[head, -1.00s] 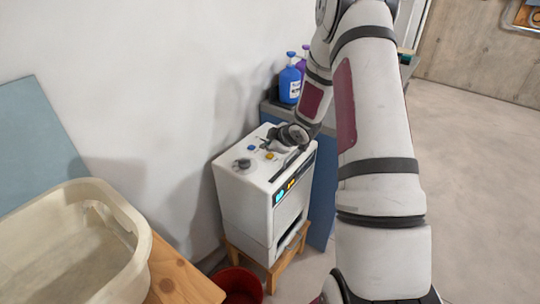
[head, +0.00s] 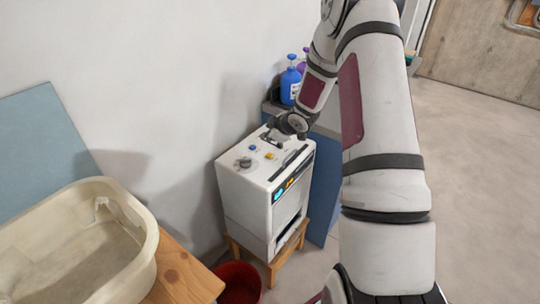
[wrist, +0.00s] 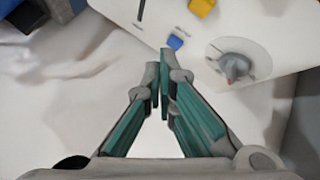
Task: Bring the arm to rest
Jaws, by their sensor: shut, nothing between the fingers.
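My gripper (head: 272,139) hangs over the back part of the top of a white box-shaped appliance (head: 247,195) in the head view. In the wrist view my gripper (wrist: 163,72) is shut, its fingertips together with nothing between them. Beyond the tips the appliance's top (wrist: 270,25) shows a blue button (wrist: 175,42), a yellow button (wrist: 202,8) and a grey knob (wrist: 234,67). The fingers look clear of these controls; the exact height above the top is hard to tell.
The appliance stands on a wooden stool (head: 270,267) by a white wall (head: 150,70). Blue (head: 291,82) and purple (head: 303,62) bottles stand behind it. A cream tub (head: 140,225) on a wooden table (head: 185,280) is at left, a red bucket (head: 238,283) below. Open floor (head: 480,160) lies right.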

